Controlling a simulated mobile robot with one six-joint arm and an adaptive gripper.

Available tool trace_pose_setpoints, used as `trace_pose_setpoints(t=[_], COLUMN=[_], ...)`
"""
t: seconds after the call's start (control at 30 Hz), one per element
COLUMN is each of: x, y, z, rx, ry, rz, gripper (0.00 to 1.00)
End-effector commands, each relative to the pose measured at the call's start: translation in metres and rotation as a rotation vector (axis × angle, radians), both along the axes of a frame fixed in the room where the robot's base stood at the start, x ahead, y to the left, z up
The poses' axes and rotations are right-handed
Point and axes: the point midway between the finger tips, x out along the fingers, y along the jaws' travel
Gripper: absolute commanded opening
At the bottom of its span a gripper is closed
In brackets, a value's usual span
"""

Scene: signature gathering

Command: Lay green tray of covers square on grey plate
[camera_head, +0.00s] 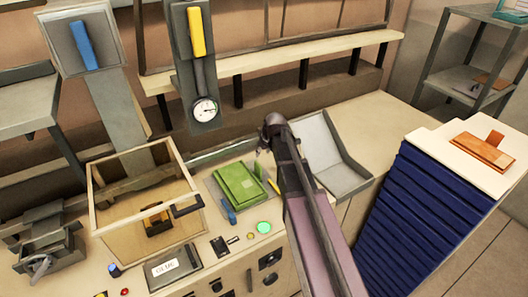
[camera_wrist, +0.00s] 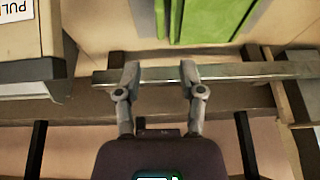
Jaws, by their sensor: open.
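The green tray (camera_head: 240,188) lies on the grey plate (camera_head: 213,186) on the bench in the head view. A strip of plate shows at the tray's left, and their edges look roughly parallel; exact squareness is hard to judge. In the wrist view the green tray (camera_wrist: 207,20) shows at the top edge, with grey plate (camera_wrist: 145,18) beside it. My gripper (camera_wrist: 160,75) is open and empty, its fingers apart with a metal rail behind them. In the head view my gripper (camera_head: 263,148) is small and partly hidden, beyond the tray's far right corner.
A clear-sided box (camera_head: 147,208) stands left of the tray. A grey sloped chute (camera_head: 333,160) is to the right, beyond my arm. Dark blue stacked slats (camera_head: 420,225) stand at right. A gauge post (camera_head: 198,75) rises behind the bench. A lit green button (camera_head: 264,227) is in front.

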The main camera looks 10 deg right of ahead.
Motion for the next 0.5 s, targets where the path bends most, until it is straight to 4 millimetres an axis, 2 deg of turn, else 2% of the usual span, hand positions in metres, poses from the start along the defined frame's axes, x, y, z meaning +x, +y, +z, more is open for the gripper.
trace_pose_setpoints(t=[0.37,0.5], x=[-0.001,-0.019], y=[0.000,0.002], z=[0.000,-0.002], rx=[0.000,-0.002], ry=[0.001,0.026], rz=[-0.001,-0.013], gripper=[0.51,0.51])
